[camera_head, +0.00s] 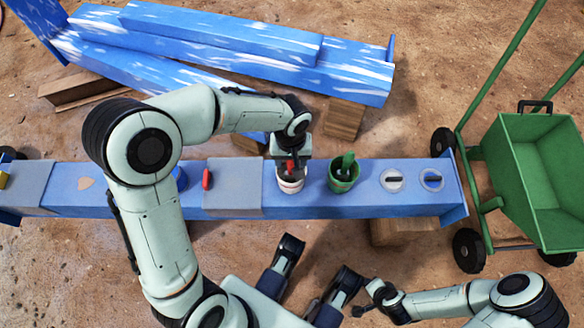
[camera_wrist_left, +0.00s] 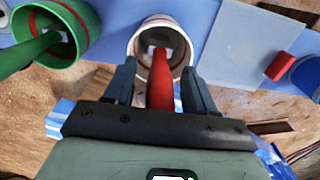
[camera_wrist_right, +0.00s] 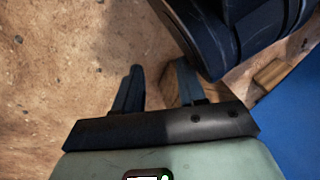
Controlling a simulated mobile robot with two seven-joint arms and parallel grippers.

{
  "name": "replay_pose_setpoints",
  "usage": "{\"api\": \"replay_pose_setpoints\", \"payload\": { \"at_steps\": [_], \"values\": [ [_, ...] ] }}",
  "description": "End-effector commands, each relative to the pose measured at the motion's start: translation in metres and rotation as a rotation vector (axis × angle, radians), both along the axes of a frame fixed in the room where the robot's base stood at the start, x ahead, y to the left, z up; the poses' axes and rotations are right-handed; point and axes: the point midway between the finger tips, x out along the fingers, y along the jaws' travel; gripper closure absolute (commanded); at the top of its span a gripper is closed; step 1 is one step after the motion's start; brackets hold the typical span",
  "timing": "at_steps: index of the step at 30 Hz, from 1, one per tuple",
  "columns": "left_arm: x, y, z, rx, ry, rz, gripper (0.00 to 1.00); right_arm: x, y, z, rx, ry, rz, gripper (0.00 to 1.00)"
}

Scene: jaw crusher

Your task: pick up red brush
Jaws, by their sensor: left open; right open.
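The red brush stands in a white cup (camera_head: 290,183) on the blue beam; its red handle (camera_head: 290,167) points up. In the left wrist view the red handle (camera_wrist_left: 161,88) lies between the two open fingers of my left gripper (camera_wrist_left: 160,88), with the white cup (camera_wrist_left: 146,30) just beyond. My left gripper (camera_head: 291,158) is over the cup in the head view and partly hides the brush. The brush's lower end is inside the cup. My right gripper (camera_wrist_right: 158,88) is open and empty above bare ground in the right wrist view.
A green cup (camera_head: 343,178) with a green-handled brush stands right of the white cup. Two round lids (camera_head: 392,180) lie further right. A grey plate (camera_head: 234,187) and a red item (camera_head: 207,179) are to the left. A green cart (camera_head: 540,170) stands at the right.

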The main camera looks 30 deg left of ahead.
Motion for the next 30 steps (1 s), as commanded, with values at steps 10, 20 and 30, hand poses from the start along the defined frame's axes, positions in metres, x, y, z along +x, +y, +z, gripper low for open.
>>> {"api": "replay_pose_setpoints", "payload": {
  "at_steps": [10,20,30],
  "values": [
    [0.000,0.000,-0.002,0.001,-0.001,0.000,0.80,-0.002,-0.001,-0.001,0.000,0.007,-0.001,0.60],
    [0.000,0.000,-0.002,0.000,-0.002,0.000,1.00,-0.002,0.000,-0.001,0.000,0.007,-0.001,0.60],
    [0.001,0.000,0.032,0.000,-0.007,-0.001,1.00,0.017,0.002,0.019,-0.004,-0.058,0.003,0.60]
  ]
}}
